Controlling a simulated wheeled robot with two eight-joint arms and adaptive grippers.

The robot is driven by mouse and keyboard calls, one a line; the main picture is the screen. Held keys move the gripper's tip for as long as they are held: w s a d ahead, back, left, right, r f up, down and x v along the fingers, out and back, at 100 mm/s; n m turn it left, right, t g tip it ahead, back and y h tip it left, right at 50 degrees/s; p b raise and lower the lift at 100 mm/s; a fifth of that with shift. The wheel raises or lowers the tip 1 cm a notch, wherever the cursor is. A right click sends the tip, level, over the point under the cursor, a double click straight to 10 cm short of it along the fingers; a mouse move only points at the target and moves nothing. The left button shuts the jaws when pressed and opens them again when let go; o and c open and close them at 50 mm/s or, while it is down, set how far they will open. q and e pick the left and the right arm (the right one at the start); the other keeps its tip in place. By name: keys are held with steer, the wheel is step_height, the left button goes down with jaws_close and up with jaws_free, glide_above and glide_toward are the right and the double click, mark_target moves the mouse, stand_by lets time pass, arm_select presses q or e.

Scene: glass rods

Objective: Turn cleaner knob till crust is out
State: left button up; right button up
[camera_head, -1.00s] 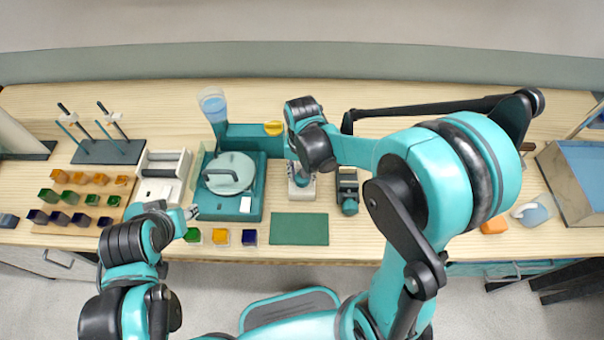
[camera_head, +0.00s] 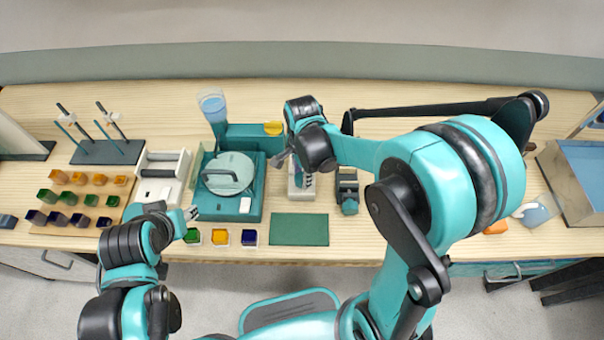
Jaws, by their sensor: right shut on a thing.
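The small white-and-grey cleaner (camera_head: 301,187) stands on the bench behind the green mat, partly covered by my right wrist. My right gripper (camera_head: 281,158) is at its upper left end, tilted and shut on what appears to be its knob. The knob itself is hidden by the fingers and wrist. I cannot make out any crust or rod in the cleaner at this size. My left gripper (camera_head: 192,213) is low at the left, by the front corner of the teal round-lidded machine (camera_head: 231,211); its jaw gap is too small to judge.
A green mat (camera_head: 299,230) lies in front of the cleaner. A dark device (camera_head: 347,190) stands close to its right. Small coloured pots (camera_head: 220,238) line the front edge.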

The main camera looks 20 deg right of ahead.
steer(key=m, duration=1.1)
steer(key=shift+m, duration=0.4)
stand_by(0.3)
steer(key=o, duration=1.2)
steer(key=shift+c, duration=0.2)
step_height(320, 180, up, 12)
